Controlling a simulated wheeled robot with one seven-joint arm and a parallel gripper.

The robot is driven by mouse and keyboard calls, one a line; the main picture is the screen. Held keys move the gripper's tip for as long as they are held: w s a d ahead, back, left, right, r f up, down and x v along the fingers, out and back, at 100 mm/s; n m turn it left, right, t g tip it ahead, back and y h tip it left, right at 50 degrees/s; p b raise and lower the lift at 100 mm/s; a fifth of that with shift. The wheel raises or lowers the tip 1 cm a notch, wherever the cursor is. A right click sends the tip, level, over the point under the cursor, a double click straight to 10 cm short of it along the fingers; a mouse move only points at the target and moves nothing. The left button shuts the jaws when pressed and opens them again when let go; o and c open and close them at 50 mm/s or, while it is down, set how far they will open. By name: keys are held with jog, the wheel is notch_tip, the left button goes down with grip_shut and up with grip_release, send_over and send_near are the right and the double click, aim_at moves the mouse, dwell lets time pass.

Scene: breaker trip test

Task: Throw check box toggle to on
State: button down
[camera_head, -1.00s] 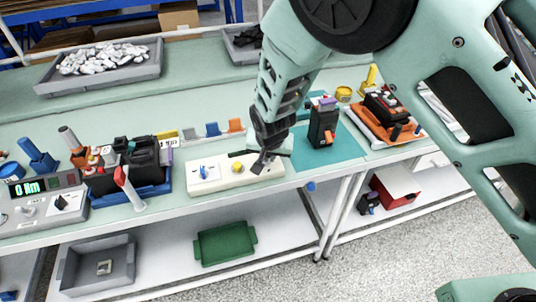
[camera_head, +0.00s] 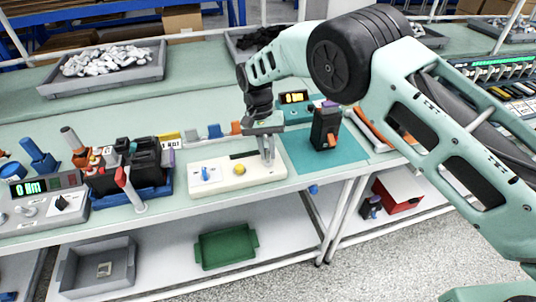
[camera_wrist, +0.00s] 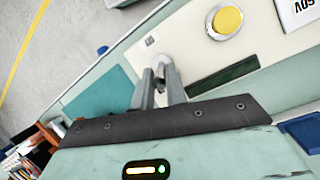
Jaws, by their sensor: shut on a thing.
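The check box is a long cream box (camera_head: 215,186) at the table's front edge. It has a blue knob (camera_head: 205,173) at left and a yellow button (camera_head: 239,169) near its middle. In the wrist view its cream top (camera_wrist: 190,40) shows the yellow button (camera_wrist: 227,20) and a dark slot (camera_wrist: 222,79). My gripper (camera_head: 268,160) points down at the box's right end. In the wrist view, my gripper (camera_wrist: 163,76) is shut on the grey toggle (camera_wrist: 161,62), which is mostly hidden between the fingers. Its on or off position cannot be told.
A teal mat (camera_head: 300,155) with a black breaker (camera_head: 325,126) lies just right of the box. A blue tray (camera_head: 150,191) of black parts and a red-tipped lever (camera_head: 130,188) stand to the left. A small display unit (camera_head: 294,100) stands behind the mat.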

jog(key=shift+w+a+f+g+b, duration=0.1)
jog(key=shift+w+f+g+b, duration=0.15)
jog(key=shift+g+b, duration=0.4)
jog(key=shift+r+g+b, duration=0.15)
jog(key=shift+g+b, duration=0.1)
jog(key=shift+b, duration=0.05)
jog(key=c, duration=1.4)
grip_release()
jog(key=shift+c, duration=0.2)
jog(key=shift+r, duration=0.1)
